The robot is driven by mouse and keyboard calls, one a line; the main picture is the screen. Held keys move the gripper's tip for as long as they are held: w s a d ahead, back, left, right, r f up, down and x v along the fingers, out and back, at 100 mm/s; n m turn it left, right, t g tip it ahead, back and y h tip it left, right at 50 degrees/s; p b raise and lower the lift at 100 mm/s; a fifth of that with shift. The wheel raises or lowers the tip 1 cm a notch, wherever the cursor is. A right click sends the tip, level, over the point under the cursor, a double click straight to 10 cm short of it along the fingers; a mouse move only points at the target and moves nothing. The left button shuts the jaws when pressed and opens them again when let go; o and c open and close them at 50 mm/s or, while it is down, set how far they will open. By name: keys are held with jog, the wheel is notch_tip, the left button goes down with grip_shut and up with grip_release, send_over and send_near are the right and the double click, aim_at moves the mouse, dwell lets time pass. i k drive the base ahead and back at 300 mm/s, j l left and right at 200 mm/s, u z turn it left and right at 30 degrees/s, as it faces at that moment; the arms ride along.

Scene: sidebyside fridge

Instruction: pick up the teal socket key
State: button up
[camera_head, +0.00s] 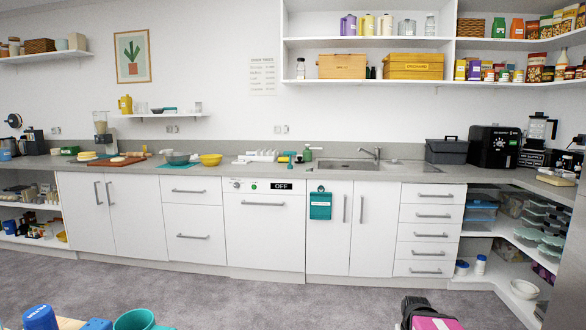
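I cannot make out the teal socket key for certain. A small teal item (288,154) lies on the counter left of the sink, but it is too small to identify. A teal cup (134,320) is cut off by the bottom edge, beside a blue cup (40,318) and a flat blue item (97,324). I see no gripper fingers that I can identify.
A black and magenta object (432,320), partly cut off, is at the bottom right. The grey floor (250,297) before the white cabinets is mostly clear. The dishwasher (263,230) is shut and labelled OFF. Open corner shelves (500,235) hold containers at right.

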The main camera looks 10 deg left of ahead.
aim_at(291, 166)
jog(key=i+j+u, duration=0.1)
jog(key=i+u, duration=0.15)
jog(key=i, duration=0.45)
jog(key=i+u, duration=0.2)
jog(key=i, duration=0.5)
jog(key=i+l+u, duration=0.25)
jog(key=i, duration=0.45)
jog(key=i+j+z, duration=0.1)
jog(key=i+j, duration=0.2)
jog(key=i+j+z, duration=0.1)
jog(key=i+j, duration=0.15)
jog(key=j, duration=0.15)
jog(key=i+j+z, duration=0.1)
jog(key=i+j, duration=0.15)
jog(key=j, duration=0.15)
jog(key=i+j+z, duration=0.1)
jog(key=i+j, duration=0.15)
jog(key=j, duration=0.15)
jog(key=i+j+z, duration=0.1)
jog(key=i+j, duration=0.15)
jog(key=j, duration=0.15)
jog(key=l+u, duration=0.1)
jog(key=l, duration=0.15)
jog(key=k+l+u, duration=0.1)
jog(key=k+l, duration=0.05)
jog(key=l, duration=0.1)
